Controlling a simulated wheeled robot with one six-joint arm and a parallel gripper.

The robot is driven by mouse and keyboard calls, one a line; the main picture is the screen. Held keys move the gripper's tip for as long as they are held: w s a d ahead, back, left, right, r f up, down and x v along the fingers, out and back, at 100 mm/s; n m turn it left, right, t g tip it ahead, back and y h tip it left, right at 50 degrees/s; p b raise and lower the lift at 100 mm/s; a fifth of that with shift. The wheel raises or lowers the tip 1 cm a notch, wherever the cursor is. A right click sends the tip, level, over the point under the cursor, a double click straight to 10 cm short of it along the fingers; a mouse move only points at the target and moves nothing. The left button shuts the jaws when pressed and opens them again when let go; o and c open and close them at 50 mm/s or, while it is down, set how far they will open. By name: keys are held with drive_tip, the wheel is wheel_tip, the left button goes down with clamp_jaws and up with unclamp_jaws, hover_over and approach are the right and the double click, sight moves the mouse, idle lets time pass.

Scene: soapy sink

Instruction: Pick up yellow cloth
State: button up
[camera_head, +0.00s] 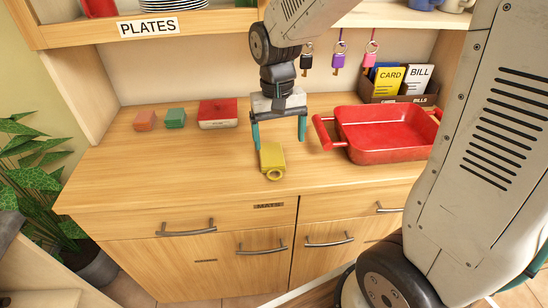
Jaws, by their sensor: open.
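The yellow cloth (271,157) lies on the wooden counter, left of the middle of its front part. It looks like a small folded or rolled bundle with a round, ring-like end towards the front edge. My gripper (279,142) points down with its two teal fingers spread. The left fingertip is just behind and beside the cloth's left back corner in the picture, and the right fingertip is off to its right. Nothing is between the fingers that I can make out. I cannot tell the exact height of the fingertips above the counter.
A red tray (357,151) with handles stands close to the right of my gripper. A red box (218,124), a green block (175,118) and an orange block (145,120) sit at the left. Keys (306,60) hang behind. The counter's front left is clear.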

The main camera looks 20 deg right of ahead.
sight(272, 154)
drive_tip(key=shift+m+t, duration=0.6)
drive_tip(key=w, duration=0.4)
drive_tip(key=shift+a, duration=0.2)
drive_tip(key=shift+s+a+f, duration=0.1)
drive_tip(key=shift+f, duration=0.3)
wheel_tip(272, 154, down, 7)
drive_tip(key=c, duration=1.1)
drive_tip(key=shift+r, duration=0.1)
drive_tip(key=shift+c, duration=0.2)
